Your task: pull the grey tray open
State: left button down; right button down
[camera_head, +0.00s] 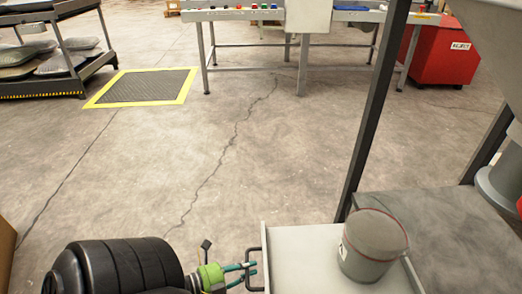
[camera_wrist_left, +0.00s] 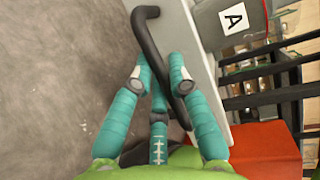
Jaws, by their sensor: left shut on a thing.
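The grey tray (camera_head: 300,245) is at the bottom right of the head view, with a black bar handle (camera_head: 250,262) on its left side. My left gripper (camera_head: 248,270) reaches in from the left and is shut on that handle. In the left wrist view the teal fingers (camera_wrist_left: 160,75) sit around the black handle (camera_wrist_left: 148,32), beside the tray's pale wall (camera_wrist_left: 185,45). A grey round container (camera_head: 374,248) with a white label stands in the tray; its label reads "A" in the wrist view (camera_wrist_left: 234,18). My right gripper is not in view.
A dark frame post (camera_head: 372,110) and a grey surface (camera_head: 435,225) stand behind and right of the tray. A yellow-edged mat (camera_head: 145,87), a long table (camera_head: 300,15) and a red reject bin (camera_head: 440,55) are far back. The floor left of the tray is open.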

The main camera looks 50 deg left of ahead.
pick_arm(q)
jog(key=shift+s+a, duration=0.3)
jog(key=shift+a, duration=0.05)
jog(key=c, duration=1.1)
grip_release()
jog(key=shift+c, duration=0.2)
jog(key=v, duration=1.2)
